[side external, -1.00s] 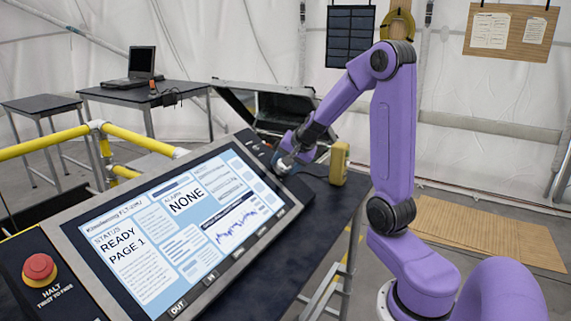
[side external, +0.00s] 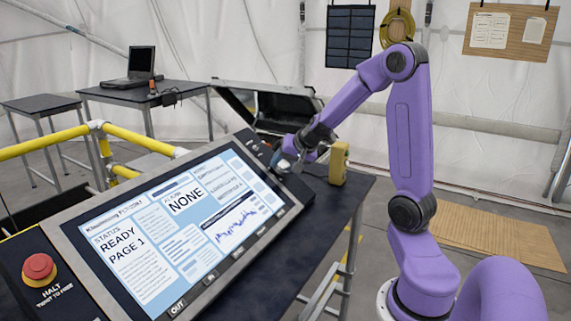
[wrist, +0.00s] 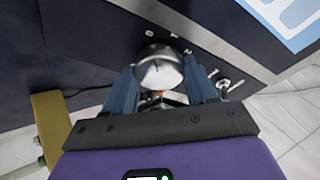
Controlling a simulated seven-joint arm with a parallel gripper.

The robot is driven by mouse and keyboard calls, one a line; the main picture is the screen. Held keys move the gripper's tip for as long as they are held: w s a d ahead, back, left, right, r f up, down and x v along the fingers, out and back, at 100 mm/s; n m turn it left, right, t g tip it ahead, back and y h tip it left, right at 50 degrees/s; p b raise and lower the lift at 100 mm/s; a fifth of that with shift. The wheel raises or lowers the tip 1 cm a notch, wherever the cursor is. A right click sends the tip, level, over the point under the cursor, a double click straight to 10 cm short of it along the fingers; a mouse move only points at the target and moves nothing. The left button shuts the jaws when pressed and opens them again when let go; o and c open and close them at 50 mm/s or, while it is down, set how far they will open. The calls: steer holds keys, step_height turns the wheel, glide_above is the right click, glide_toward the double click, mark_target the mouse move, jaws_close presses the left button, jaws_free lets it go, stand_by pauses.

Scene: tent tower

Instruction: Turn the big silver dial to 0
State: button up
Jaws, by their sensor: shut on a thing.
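The big silver dial (wrist: 160,76) is on the dark end of the console, with small white marks around its far and right sides. A short dark line shows on its face, pointing roughly up in the wrist view. A mark that looks like 0 stands just above the dial, a little left of the line; the other marks are too small to read surely. My gripper (wrist: 159,67) is shut on the dial, one blue finger on each side. In the side view my gripper (side external: 288,158) covers most of the dial.
The console's screen (side external: 185,220) reads READY, PAGE 1 and NONE. A red halt button (side external: 39,267) is at its near left end. A yellow box (side external: 339,162) stands close beside my gripper and shows in the wrist view (wrist: 50,132). An open case (side external: 265,110) lies behind.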

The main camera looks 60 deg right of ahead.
stand_by(0.3)
steer(key=o, duration=1.1)
steer(key=shift+c, duration=0.2)
steer(key=shift+v, duration=1)
steer(key=v, duration=1.5)
steer(key=shift+s, duration=0.2)
steer(key=shift+a+r, duration=0.1)
